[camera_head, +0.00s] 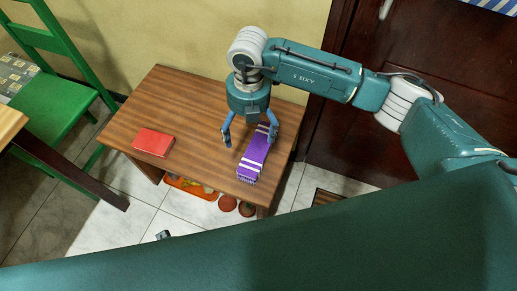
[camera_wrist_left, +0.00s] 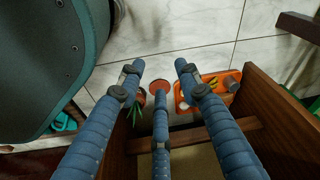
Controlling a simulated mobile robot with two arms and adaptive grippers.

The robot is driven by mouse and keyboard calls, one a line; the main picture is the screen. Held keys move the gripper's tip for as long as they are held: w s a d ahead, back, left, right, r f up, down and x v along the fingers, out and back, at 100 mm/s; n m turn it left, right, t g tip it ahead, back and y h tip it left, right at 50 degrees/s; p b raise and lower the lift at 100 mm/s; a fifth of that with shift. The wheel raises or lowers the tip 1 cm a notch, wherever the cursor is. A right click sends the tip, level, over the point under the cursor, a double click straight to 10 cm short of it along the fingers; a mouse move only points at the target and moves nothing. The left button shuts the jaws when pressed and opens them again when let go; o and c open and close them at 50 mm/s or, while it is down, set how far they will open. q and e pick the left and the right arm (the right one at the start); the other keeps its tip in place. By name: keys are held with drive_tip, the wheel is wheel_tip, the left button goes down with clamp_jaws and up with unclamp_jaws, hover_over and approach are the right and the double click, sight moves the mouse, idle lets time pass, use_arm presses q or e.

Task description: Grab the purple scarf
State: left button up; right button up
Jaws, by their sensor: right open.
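The purple scarf (camera_head: 254,158) lies folded on the small wooden table, near its right front corner, with pale stripes across its ends. My right gripper (camera_head: 250,136) is above the scarf's far end, pointing down. Its fingers are spread, one left of the scarf and one by its right side. I cannot tell whether they touch it. My left gripper (camera_wrist_left: 160,78) shows in the left wrist view with its three fingers apart and nothing between them. It is low, beside the table. The scarf is not in that view.
A red book (camera_head: 153,142) lies on the wooden table (camera_head: 185,105), left of the scarf. An orange tray (camera_head: 190,187) and round pots (camera_head: 228,203) are underneath. A green chair (camera_head: 62,95) stands at the left, a dark door (camera_head: 355,130) at the right.

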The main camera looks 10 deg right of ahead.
hover_over(255, 145)
drive_tip(key=shift+h, duration=0.3)
drive_tip(key=f, duration=0.4)
drive_tip(key=shift+w+a+f+b, duration=0.15)
drive_tip(key=shift+a+b, duration=0.05)
drive_tip(key=shift+b, duration=0.1)
drive_tip(key=f, duration=0.2)
drive_tip(key=f+b, duration=0.1)
drive_tip(key=f, duration=0.2)
drive_tip(key=shift+s+d+f, duration=0.15)
drive_tip(key=shift+s+f, duration=0.05)
drive_tip(key=shift+f, duration=0.5)
use_arm(q)
drive_tip(key=r, duration=0.1)
drive_tip(key=w+r, duration=0.1)
drive_tip(key=r, duration=0.1)
drive_tip(key=w+r, duration=0.1)
drive_tip(key=r, duration=0.1)
drive_tip(key=shift+d, duration=0.1)
use_arm(e)
drive_tip(key=c, duration=1.3)
